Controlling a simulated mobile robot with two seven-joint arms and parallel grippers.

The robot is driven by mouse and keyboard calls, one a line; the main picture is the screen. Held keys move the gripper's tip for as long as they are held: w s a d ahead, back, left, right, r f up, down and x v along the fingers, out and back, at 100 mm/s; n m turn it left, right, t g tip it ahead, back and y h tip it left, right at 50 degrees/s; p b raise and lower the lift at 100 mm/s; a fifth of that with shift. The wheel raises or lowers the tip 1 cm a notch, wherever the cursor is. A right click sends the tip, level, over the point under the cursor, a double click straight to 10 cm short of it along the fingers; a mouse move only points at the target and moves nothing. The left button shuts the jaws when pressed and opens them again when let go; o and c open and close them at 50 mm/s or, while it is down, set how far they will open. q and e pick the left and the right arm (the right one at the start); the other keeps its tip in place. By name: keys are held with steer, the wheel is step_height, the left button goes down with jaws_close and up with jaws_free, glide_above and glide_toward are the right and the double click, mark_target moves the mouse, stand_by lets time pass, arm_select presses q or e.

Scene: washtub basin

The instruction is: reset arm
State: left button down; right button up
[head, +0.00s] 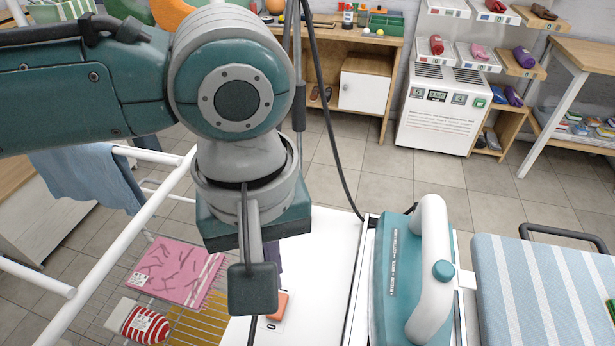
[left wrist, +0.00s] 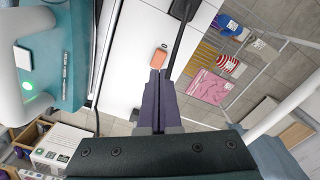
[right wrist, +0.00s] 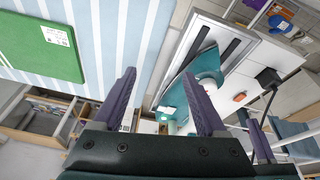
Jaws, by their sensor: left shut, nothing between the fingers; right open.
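My left arm comes in from the left in the head view and bends down over a white surface (head: 325,240). My left gripper (left wrist: 157,78) is shut, its purple fingers together with nothing between them. A small orange switch-like piece (left wrist: 159,58) lies just beyond the fingertips; it also shows in the head view (head: 279,304). I cannot tell if the tips touch it. In the head view the left fingers are mostly hidden behind the wrist. My right gripper (right wrist: 157,85) is open and empty, its purple fingers wide apart; it is out of the head view.
A teal iron-like press with a white handle (head: 430,270) stands right of the white surface. A striped board (head: 540,285) is further right, with a green panel (right wrist: 40,45) on it.

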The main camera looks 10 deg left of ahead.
arm_select(q)
steer(key=s+d+r+m+t+h+p, duration=0.1)
steer(key=s+d+r+m+t+h, duration=0.2)
steer(key=s+d+m, duration=0.35)
steer(key=s+a+r+y, duration=0.1)
steer(key=s+a, duration=0.2)
steer(key=a, duration=0.5)
steer(key=s+a+r+y, duration=0.1)
steer(key=s+a+y, duration=0.15)
steer(key=a, duration=0.45)
step_height(320, 180, up, 38)
steer(key=m+p, duration=0.1)
steer(key=p, duration=3.7)
steer(key=shift+a+t+h+p, duration=0.3)
steer(key=shift+a+h+p, duration=0.05)
steer(key=shift+a, duration=0.05)
arm_select(e)
step_height(320, 180, up, 40)
steer(key=shift+f, duration=0.15)
arm_select(q)
steer(key=shift+f, duration=0.1)
arm_select(e)
steer(key=shift+f, duration=0.2)
